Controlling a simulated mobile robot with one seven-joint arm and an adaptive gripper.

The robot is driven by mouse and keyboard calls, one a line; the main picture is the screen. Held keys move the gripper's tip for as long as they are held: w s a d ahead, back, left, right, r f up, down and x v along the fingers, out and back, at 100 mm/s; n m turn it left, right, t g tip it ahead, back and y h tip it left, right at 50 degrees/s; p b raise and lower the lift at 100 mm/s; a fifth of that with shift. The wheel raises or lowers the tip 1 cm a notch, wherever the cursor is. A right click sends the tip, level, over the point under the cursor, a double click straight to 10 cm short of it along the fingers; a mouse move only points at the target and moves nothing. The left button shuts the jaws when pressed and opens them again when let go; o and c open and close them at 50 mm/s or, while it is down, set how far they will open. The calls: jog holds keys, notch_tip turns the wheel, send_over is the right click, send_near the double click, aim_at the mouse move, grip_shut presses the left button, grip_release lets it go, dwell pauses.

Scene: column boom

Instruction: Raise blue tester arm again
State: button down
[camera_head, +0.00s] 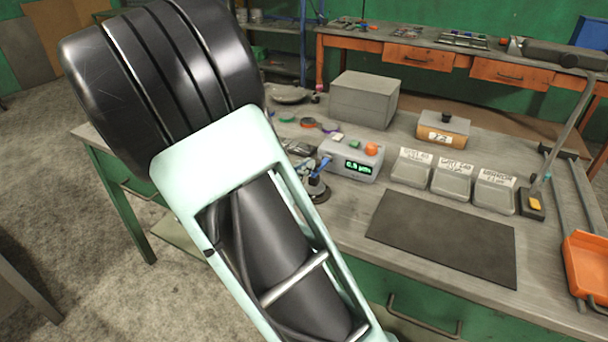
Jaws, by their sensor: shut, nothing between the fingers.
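The tester is a grey box (351,161) with a green lit display (358,167) and an orange-red round knob on top, standing on the grey workbench (330,222). The small blue tester arm (324,164) shows at the box's left side, slanting down to the left above a dark round part (317,190). Its exact angle is too small to tell. My own large pale green and black arm links fill the left and middle and cover the area left of the tester. I cannot make out my gripper; the links hide that area.
Three lidded grey bins (451,181) with labels stand right of the tester. A dark mat (442,236) lies clear in front. A grey block (363,99), a wooden box with a label (442,136) and an orange tray (587,265) surround it. Small coloured items lie behind the tester.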

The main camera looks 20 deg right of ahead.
jog(key=shift+w+d+r+g+y+p, duration=0.35)
jog(key=shift+r+y+p, duration=0.25)
jog(key=shift+p, duration=1)
jog(key=shift+w+d+r+g+y+p, duration=0.1)
jog(key=shift+d+r+g+y+p, duration=0.35)
jog(key=shift+p, duration=1.15)
jog(key=shift+w+d+r+g+y+p, duration=0.2)
jog(key=shift+r+g+y+p, duration=0.5)
jog(key=shift+p, duration=0.9)
jog(key=shift+w+d+r+y+p, duration=0.5)
jog(key=shift+r+p, duration=0.25)
jog(key=shift+p, duration=0.85)
jog(key=shift+w+d+r+p, duration=0.25)
jog(key=shift+d+r+p, duration=0.1)
jog(key=shift+p, duration=0.3)
jog(key=w+d+r+p, duration=0.1)
jog(key=w+d+r, duration=0.1)
jog(key=w+d, duration=0.4)
jog(key=shift+w+d, duration=0.2)
jog(key=shift+d, duration=0.85)
